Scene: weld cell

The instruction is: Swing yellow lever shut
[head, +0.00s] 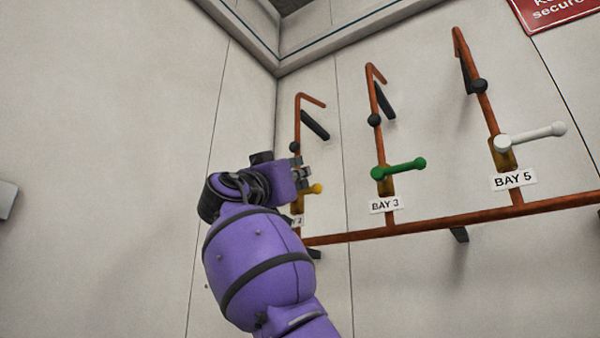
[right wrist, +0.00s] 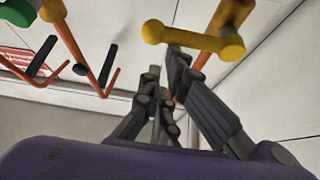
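The yellow lever (head: 317,188) is on the leftmost copper riser. Its ball end shows just right of my right gripper (head: 302,174), which hides part of the rest. In the right wrist view, the yellow lever (right wrist: 195,40) lies crosswise at the top, with a ball at each end. My right gripper (right wrist: 166,66) has its fingertips drawn close together, just below the lever bar. Nothing shows held between them. One fingertip looks very near the bar, but I cannot tell whether it touches. My left gripper is not in view.
A green lever (head: 404,169) at the BAY 3 label (head: 385,204) and a white lever (head: 532,135) at BAY 5 stand on risers to the right. A copper pipe (head: 430,225) runs along the bottom.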

